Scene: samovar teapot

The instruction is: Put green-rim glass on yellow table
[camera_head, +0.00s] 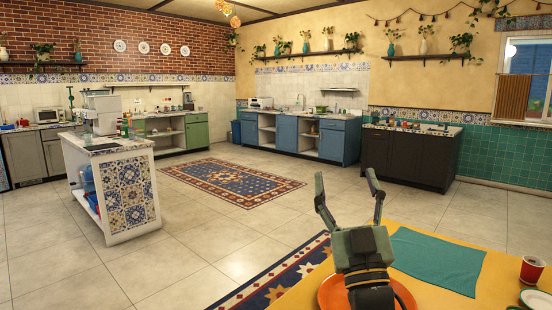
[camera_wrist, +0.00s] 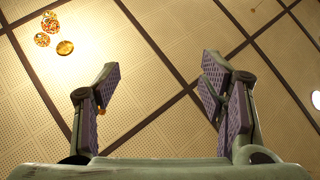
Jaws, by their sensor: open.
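The yellow table (camera_head: 490,270) fills the lower right of the head view, and only part of it shows. I cannot make out a green-rim glass in either view. My gripper (camera_head: 347,185) points upward over the yellow table's near left part, its two fingers spread wide with nothing between them. In the wrist view my gripper (camera_wrist: 160,85) is also open and empty, with only the ceiling beyond it.
A teal cloth (camera_head: 440,262), an orange plate (camera_head: 326,291), a red cup (camera_head: 532,269) and a green-edged dish (camera_head: 538,299) are on the table. Small items stand on the dark cabinet (camera_head: 405,160). A tiled island (camera_head: 128,195) stands left; open floor lies between.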

